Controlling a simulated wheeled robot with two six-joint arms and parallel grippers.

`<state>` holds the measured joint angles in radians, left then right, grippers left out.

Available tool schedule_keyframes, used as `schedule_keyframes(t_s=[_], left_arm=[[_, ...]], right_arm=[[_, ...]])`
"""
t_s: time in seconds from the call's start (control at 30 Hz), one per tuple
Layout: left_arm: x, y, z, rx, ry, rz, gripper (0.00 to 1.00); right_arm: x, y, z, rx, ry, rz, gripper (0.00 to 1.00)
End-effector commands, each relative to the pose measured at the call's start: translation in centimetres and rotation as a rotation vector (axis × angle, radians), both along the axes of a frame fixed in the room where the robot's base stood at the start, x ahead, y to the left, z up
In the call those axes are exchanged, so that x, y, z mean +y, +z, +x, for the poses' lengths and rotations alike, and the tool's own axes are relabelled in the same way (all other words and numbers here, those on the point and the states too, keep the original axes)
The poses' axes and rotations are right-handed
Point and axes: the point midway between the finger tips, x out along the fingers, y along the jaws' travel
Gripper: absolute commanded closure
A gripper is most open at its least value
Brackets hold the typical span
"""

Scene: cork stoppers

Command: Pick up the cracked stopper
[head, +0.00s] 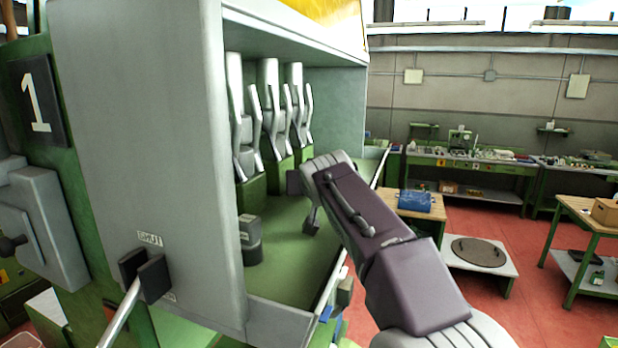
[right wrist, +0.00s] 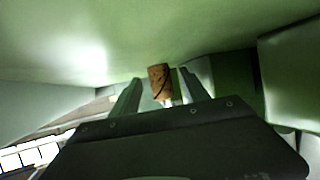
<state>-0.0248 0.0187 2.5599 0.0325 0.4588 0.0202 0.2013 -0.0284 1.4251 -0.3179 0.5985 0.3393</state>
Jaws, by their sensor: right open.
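In the right wrist view a brown cork stopper (right wrist: 160,81) with a dark slanting line across it, like a crack, stands between the two fingers of my right gripper (head: 303,203). The fingers are open, one on each side of it. I cannot tell whether either finger touches it. In the head view my right arm reaches from the lower right into a green-floored machine bay (head: 290,262). The stopper cannot be made out in the head view. My left gripper is not in view.
Several grey upright mechanisms (head: 270,115) stand at the back of the bay. A small dark block (head: 249,240) stands on its floor near the grey side panel (head: 140,120). A lever (head: 146,275) is at lower left. Workbenches (head: 470,165) stand beyond red floor.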

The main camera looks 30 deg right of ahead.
Motion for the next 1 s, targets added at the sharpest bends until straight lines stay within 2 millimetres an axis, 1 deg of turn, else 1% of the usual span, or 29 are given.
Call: schedule_keyframes(t_s=[0.17,0.2,0.27,0.3,0.37,0.4,0.77,0.87,0.97,1.0], left_arm=[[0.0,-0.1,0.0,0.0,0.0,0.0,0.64],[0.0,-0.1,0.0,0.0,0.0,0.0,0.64],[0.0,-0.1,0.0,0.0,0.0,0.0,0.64],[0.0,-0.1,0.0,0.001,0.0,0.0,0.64],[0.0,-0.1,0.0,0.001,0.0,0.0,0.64],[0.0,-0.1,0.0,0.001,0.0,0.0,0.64],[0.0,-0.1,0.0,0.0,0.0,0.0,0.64],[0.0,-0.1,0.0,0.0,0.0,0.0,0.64],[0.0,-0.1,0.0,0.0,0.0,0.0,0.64],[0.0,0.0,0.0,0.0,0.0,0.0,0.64]], right_arm=[[0.0,-0.1,0.1,-0.001,0.0,0.0,0.47],[0.0,-0.1,0.1,-0.001,0.0,0.0,0.52],[0.0,-0.1,0.1,-0.001,0.0,0.0,0.69],[0.0,-0.1,0.1,-0.001,0.0,0.0,0.8],[0.0,-0.1,0.0,-0.001,0.0,0.0,0.97],[0.0,-0.1,0.0,-0.001,0.0,0.0,1.0],[0.0,0.1,0.0,-0.002,0.0,0.0,1.0],[0.0,0.8,0.1,-0.004,-0.001,0.0,1.0],[0.0,1.9,0.1,-0.004,0.0,-0.001,1.0],[0.0,2.6,0.1,-0.005,-0.001,0.0,1.0]])
